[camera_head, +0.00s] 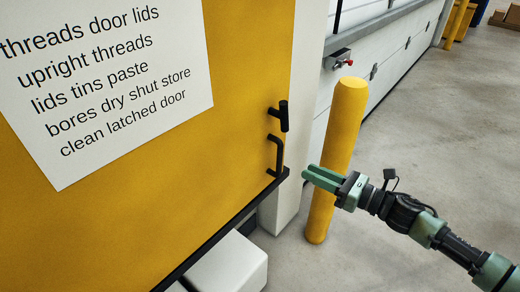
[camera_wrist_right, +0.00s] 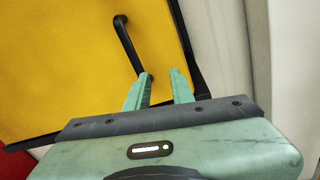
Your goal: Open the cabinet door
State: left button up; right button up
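The yellow cabinet door (camera_head: 235,120) fills the left of the head view and looks shut. A black bar handle (camera_head: 279,155) stands near its lower right edge, with a black latch-like part (camera_head: 283,116) above it. My right gripper (camera_head: 306,174) is just right of the door's edge, fingers pointing at the handle. In the wrist view its green fingers (camera_wrist_right: 161,73) are apart with nothing between them. The handle (camera_wrist_right: 127,43) ends beside the left fingertip, which hides part of it; I cannot tell whether they touch. My left gripper is not in view.
A white printed sign (camera_head: 110,90) is on the door. A yellow bollard (camera_head: 338,150) stands close behind my right gripper. A white box-like block (camera_head: 230,265) sits below the door. Open concrete floor (camera_head: 440,130) lies to the right.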

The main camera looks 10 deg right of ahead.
aim_at(279, 175)
jog(key=w+a+r+n+p, duration=0.1)
jog(key=a, duration=0.1)
jog(key=w+a+r+n+g+y+p, duration=0.1)
jog(key=a, duration=0.2)
jog(key=w+a+r+n+p, duration=0.1)
jog(key=a, duration=0.2)
jog(key=shift+w+a+r+n+y+p, duration=0.2)
jog(key=shift+w+r+n+y+p, duration=0.05)
jog(key=shift+r+n+y+p, duration=0.05)
jog(key=shift+w+a+f, duration=0.15)
jog(key=shift+w+a, duration=0.05)
jog(key=shift+a, duration=0.05)
grip_shut()
dwell(0.9)
